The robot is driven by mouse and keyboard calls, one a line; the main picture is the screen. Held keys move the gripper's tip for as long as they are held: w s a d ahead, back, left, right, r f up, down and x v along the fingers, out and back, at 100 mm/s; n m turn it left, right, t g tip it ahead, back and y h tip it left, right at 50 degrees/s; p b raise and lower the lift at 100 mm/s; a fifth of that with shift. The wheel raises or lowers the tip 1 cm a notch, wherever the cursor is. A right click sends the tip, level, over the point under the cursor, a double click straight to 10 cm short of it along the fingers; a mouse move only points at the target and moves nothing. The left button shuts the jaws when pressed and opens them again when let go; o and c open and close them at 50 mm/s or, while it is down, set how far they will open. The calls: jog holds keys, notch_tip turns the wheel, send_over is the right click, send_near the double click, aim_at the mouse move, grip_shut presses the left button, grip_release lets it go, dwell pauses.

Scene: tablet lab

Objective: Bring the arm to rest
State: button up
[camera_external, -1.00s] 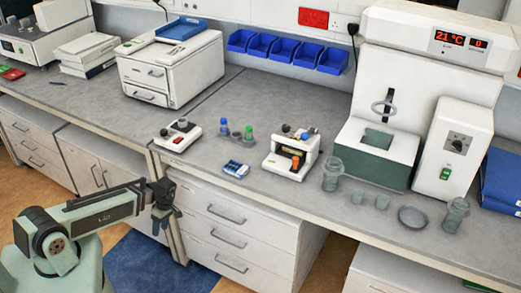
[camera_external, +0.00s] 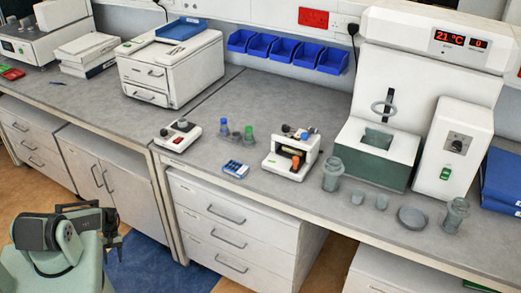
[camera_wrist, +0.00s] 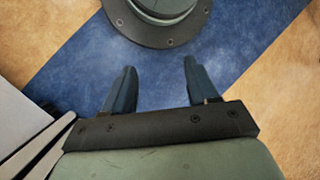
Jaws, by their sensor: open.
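My gripper (camera_wrist: 158,80) is open and empty in the wrist view. Its two dark fingers stand apart and point at the blue floor mat (camera_wrist: 85,70) and my own round base. In the external view my gripper (camera_external: 116,254) is small and dark, at the lower left, below the bench top and in front of the cabinet doors. The arm is folded back close to its base. Whether the fingers are apart is too small to tell there.
The bench (camera_external: 100,108) runs behind my arm, with white drawers (camera_external: 228,235) under it. Floor around my gripper is clear.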

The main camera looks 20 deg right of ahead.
jog(key=s+a+f+m+g+h, duration=0.1)
jog(key=s+a+f+m, duration=0.2)
jog(key=s+a, duration=0.4)
jog(key=shift+a+f+h, duration=0.2)
jog(key=shift+f+h, duration=0.2)
jog(key=shift+f, duration=0.3)
dwell(0.5)
